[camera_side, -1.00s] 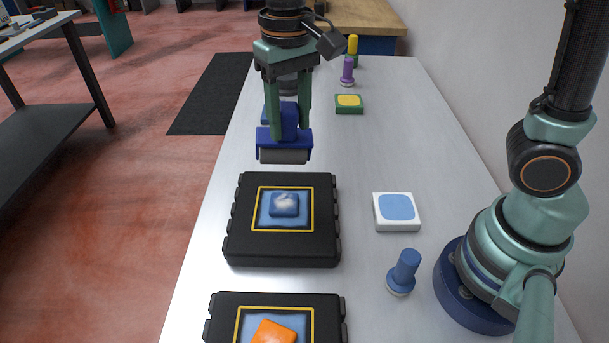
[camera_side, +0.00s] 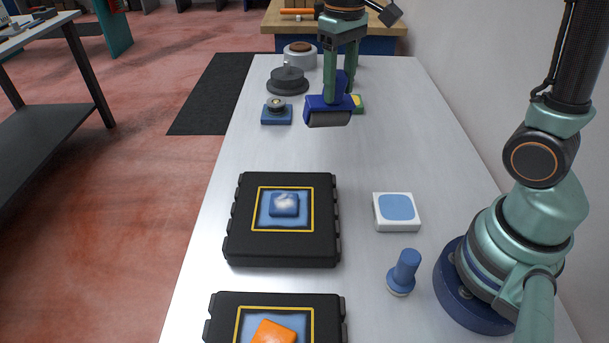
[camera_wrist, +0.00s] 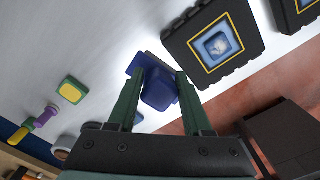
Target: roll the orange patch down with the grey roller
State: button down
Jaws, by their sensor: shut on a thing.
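The grey roller (camera_side: 328,119) sits in a dark blue frame (camera_side: 317,102). My gripper (camera_side: 342,88) is shut on the blue handle of this roller and holds it above the far part of the bench. In the wrist view the blue handle (camera_wrist: 159,90) shows between the two green fingers, and the roller itself is mostly hidden. The orange patch (camera_side: 274,332) lies on a blue square framed in yellow on the nearest black block (camera_side: 222,310), cut by the bottom edge of the side view. The roller is well apart from it.
A second black block (camera_side: 240,245) carries a blue patch with a whitish smear. A white pad (camera_side: 398,225) and a blue stamp (camera_side: 405,268) stand to its right. A blue holder (camera_side: 277,117) and dark round weight (camera_side: 288,85) stand at the far left.

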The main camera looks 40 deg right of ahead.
jog(key=s+a+r+n, duration=0.1)
jog(key=s+a+n, duration=0.1)
jog(key=a, duration=0.6)
jog(key=s+a+r+n, duration=0.1)
jog(key=s+a+n, duration=0.1)
jog(key=a, duration=0.6)
jog(key=s+a+n+g+h, duration=0.15)
jog(key=s+a+n, duration=0.35)
jog(key=s+a, duration=0.95)
jog(key=shift+d+f+h, duration=0.15)
jog(key=shift+f, duration=0.75)
jog(key=shift+d+f+h, duration=0.1)
jog(key=shift+d+f, duration=0.05)
jog(key=shift+f, duration=0.7)
jog(key=shift+w+a+x, duration=0.1)
jog(key=shift+a+x, duration=0.05)
jog(key=shift+x, duration=0.65)
jog(key=shift+w+a+x, duration=0.1)
jog(key=shift+a+x, duration=0.05)
jog(key=shift+x, duration=0.7)
jog(key=shift+w+a+x, duration=0.1)
jog(key=shift+x, duration=0.7)
jog(key=shift+x, duration=1.05)
jog(key=shift+w+a, duration=0.15)
jog(key=shift+a, duration=0.1)
